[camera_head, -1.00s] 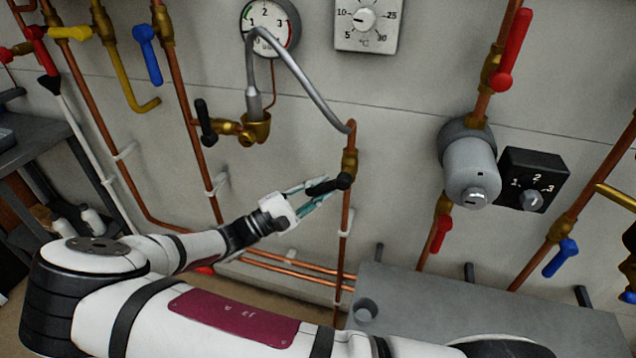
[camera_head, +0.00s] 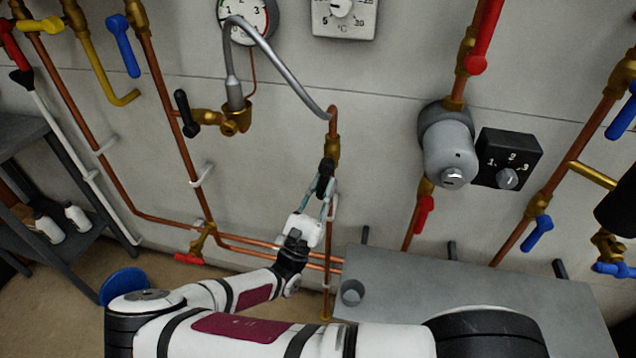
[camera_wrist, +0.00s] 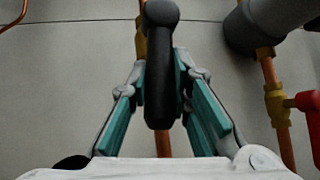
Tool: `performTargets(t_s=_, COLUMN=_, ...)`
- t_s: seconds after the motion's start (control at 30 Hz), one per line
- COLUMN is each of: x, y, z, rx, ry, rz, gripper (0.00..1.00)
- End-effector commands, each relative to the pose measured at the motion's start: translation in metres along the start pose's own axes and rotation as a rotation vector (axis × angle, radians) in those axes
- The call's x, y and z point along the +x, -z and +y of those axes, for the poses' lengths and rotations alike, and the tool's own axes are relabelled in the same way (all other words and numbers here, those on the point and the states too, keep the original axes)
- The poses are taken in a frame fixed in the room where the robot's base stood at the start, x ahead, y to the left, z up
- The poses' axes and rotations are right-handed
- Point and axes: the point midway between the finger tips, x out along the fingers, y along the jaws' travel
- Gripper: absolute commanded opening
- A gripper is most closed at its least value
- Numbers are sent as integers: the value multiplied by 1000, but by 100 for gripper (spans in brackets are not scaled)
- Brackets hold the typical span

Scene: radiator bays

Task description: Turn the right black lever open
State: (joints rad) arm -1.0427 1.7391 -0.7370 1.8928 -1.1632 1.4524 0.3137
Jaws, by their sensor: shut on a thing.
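The right black lever (camera_head: 325,176) sits on the brass valve (camera_head: 332,150) of the copper pipe below the curved grey hose. The lever now lies along the pipe, its handle pointing down. My gripper (camera_head: 324,190) comes from below and is shut on the lever's handle. In the wrist view the black lever (camera_wrist: 161,75) stands between the teal finger pads, with its rounded end at the top; the pads are close on both sides. Part of the pipe and valve behind is hidden by the lever and my gripper.
Another black lever (camera_head: 186,114) is on a valve to the left, by the grey hose (camera_head: 285,68). A grey pump (camera_head: 449,150) and black dial box (camera_head: 508,160) are to the right. A grey bench (camera_head: 450,300) stands below right. A shelf with bottles (camera_head: 75,215) is at the left.

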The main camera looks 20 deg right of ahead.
Motion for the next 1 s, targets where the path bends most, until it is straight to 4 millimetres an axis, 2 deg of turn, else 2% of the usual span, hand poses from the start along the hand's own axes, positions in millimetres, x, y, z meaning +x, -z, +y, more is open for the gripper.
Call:
performTargets(t_s=0.3, x=0, y=1, z=-6, rx=-88, ry=-91, rz=-23, gripper=0)
performTargets(t_s=0.87, x=1, y=1, z=-8, rx=-107, ry=-109, rz=-29, gripper=0)
performTargets(t_s=0.9, x=1, y=1, z=-8, rx=-107, ry=-109, rz=-29, gripper=26)
performTargets(t_s=0.97, x=1, y=1, z=-8, rx=-107, ry=-108, rz=-29, gripper=39)
performTargets(t_s=1.0, x=1, y=1, z=-8, rx=-107, ry=-108, rz=-29, gripper=40)
